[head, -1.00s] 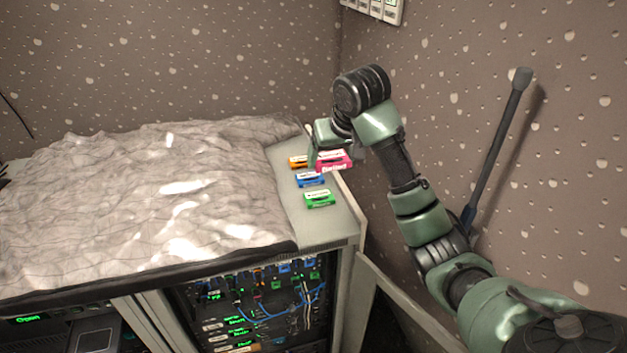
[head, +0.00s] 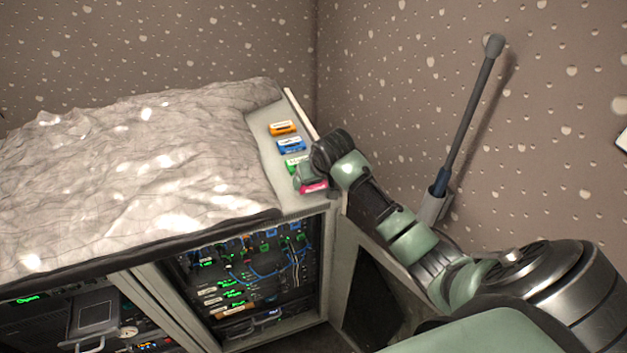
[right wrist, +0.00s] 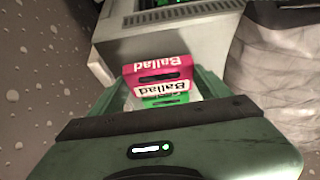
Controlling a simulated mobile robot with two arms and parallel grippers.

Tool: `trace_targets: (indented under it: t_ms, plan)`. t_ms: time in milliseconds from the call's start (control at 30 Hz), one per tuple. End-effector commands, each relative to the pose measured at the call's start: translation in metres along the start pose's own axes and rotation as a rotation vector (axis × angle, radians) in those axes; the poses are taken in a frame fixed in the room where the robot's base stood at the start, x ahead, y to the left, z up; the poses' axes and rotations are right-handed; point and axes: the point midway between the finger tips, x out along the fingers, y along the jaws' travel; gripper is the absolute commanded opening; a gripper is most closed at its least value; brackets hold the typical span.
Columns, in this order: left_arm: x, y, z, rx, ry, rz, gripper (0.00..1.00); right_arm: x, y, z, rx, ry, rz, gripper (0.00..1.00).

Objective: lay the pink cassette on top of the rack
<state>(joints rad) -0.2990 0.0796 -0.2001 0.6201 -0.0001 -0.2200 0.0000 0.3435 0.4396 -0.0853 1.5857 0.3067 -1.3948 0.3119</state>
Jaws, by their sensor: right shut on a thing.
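The pink cassette (head: 313,188) is held by my right gripper (head: 308,181) at the front right part of the rack's light grey top (head: 266,148). In the right wrist view the cassette (right wrist: 158,72) sits between the two fingers of the gripper (right wrist: 160,88), with its "Ballad" label showing. I cannot tell whether it touches the top. Part of it is hidden by the gripper in the head view. My left gripper is not in view.
An orange cassette (head: 283,128), a blue cassette (head: 291,146) and a partly hidden green cassette (head: 295,163) lie in a row behind the pink one. A crumpled grey cover (head: 130,180) fills the left. A wall (head: 400,70) stands close on the right.

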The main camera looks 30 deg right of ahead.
Motion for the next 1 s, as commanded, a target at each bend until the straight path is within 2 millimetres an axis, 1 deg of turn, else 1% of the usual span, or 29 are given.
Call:
trace_targets:
  t_ms: [33, 133, 533, 567, 600, 633, 900, 1000]
  plan:
    - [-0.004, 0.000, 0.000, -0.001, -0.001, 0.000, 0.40, 0.004, 0.000, 0.004, 0.000, -0.004, 0.000, 0.36]
    - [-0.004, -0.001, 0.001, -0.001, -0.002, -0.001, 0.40, 0.011, 0.000, 0.007, 0.000, -0.001, -0.001, 0.36]
    - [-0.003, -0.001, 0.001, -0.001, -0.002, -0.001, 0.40, 0.015, 0.000, 0.009, 0.001, 0.000, -0.001, 0.36]
    - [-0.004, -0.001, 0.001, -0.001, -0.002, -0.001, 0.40, 0.015, 0.000, 0.009, 0.000, 0.000, -0.001, 0.86]
    - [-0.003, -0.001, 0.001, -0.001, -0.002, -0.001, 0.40, 0.015, 0.000, 0.009, 0.000, 0.000, 0.000, 0.97]
    - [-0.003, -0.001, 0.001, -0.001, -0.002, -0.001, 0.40, 0.015, 0.000, 0.009, 0.000, 0.000, 0.000, 0.99]
    - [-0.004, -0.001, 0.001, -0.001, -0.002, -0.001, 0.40, 0.014, 0.000, 0.008, 0.000, 0.000, 0.000, 0.99]
    - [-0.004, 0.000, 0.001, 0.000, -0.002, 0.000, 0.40, 0.011, 0.000, 0.006, 0.000, 0.002, 0.000, 0.99]
